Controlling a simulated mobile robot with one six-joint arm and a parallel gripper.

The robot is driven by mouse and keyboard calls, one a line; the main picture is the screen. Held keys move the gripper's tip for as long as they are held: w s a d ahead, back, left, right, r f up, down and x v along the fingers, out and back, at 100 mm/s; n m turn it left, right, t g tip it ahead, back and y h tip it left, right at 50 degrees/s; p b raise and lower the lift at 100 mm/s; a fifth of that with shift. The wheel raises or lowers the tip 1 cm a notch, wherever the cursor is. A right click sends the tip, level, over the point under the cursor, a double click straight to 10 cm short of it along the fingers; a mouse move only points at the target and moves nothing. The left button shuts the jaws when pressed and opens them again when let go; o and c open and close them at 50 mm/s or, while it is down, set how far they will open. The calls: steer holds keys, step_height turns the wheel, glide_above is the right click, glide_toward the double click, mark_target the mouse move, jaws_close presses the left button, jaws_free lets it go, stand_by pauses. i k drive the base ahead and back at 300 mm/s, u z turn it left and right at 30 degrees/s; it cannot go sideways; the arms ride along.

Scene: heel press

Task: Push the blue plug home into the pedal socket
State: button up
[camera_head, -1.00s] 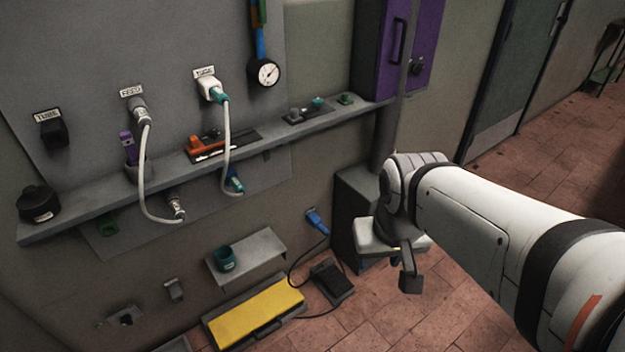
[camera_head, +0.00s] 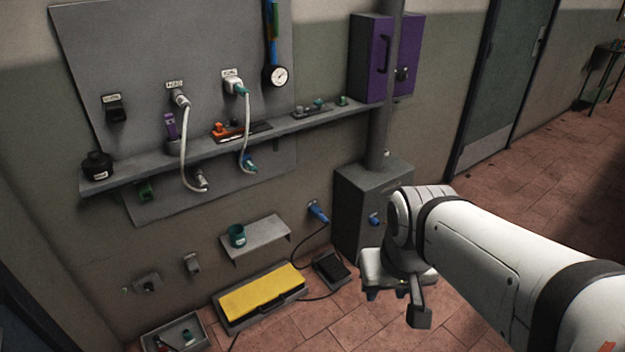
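The blue plug (camera_head: 318,212) sits low on the wall, right of the small shelf, pointing up and left. A dark cable runs from it down toward the black pedal (camera_head: 332,268) on the floor. The plug's tip meets a small fitting at the wall, apparently the pedal socket; how deep it sits is too small to tell. My gripper (camera_head: 400,284) hangs to the right of the plug and pedal, apart from both in the picture. A dark part hangs down from its front. The view does not show clearly whether its fingers are apart.
A grey cabinet (camera_head: 362,192) with a blue knob-like part (camera_head: 374,220) stands behind my gripper. A small shelf (camera_head: 262,238) carries a teal cup (camera_head: 237,235). A yellow-topped case (camera_head: 262,290) and a grey tray (camera_head: 176,334) lie on the floor.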

mark_target(323, 219)
steer(key=u, duration=0.3)
steer(key=i, duration=1.7)
steer(key=z, duration=0.55)
